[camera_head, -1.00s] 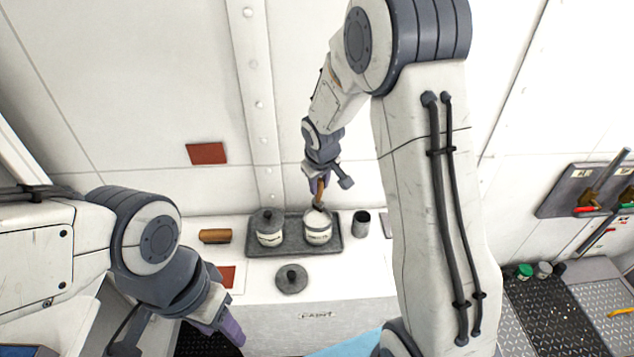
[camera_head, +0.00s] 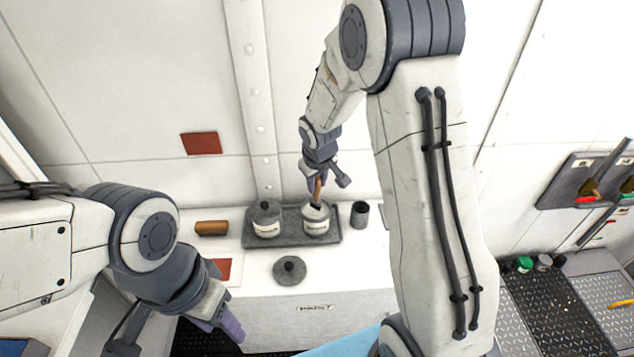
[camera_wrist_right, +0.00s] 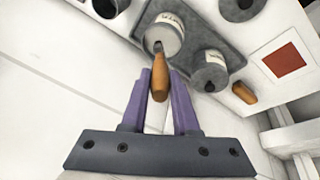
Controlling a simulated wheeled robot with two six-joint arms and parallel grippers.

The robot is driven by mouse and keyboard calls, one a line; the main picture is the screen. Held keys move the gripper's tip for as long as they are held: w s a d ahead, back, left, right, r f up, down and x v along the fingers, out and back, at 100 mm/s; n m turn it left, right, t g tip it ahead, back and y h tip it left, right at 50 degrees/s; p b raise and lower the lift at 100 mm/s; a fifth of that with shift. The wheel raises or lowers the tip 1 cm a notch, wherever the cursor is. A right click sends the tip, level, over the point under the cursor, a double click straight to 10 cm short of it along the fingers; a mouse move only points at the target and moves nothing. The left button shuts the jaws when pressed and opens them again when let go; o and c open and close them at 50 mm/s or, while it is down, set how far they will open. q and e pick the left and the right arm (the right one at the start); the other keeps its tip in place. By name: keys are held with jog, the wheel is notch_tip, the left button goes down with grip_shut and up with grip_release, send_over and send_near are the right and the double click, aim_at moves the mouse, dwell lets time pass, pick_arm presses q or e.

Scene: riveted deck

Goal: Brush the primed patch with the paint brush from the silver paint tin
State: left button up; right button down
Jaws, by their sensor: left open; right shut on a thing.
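My right gripper (camera_head: 318,184) is shut on the wooden handle of the paint brush (camera_wrist_right: 160,78), above the open paint tin (camera_head: 316,227). The brush points down, with its dark lower end at the tin's mouth; how deep it reaches is hidden. A lidded tin (camera_head: 266,224) stands to the left on the same tray. Labels are too small to read. One red-brown patch (camera_head: 201,143) is on the wall, and another (camera_head: 222,270) lies on the counter top; I cannot tell which is the primed one. My left gripper (camera_head: 222,326) is open and empty at the counter's left front.
The grey tray (camera_head: 292,240) holds both tins. A loose lid (camera_head: 290,270) lies in front of it. A dark cup (camera_head: 359,214) stands to the right and a brown wooden block (camera_head: 211,228) to the left. The wall around the upper patch is clear.

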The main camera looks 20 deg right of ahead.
jog(key=shift+f+b, duration=0.6)
dwell(1.5)
notch_tip(320, 180, up, 7)
jog(key=p, duration=0.6)
jog(key=shift+r, duration=0.15)
jog(key=shift+s, duration=0.1)
dwell(0.6)
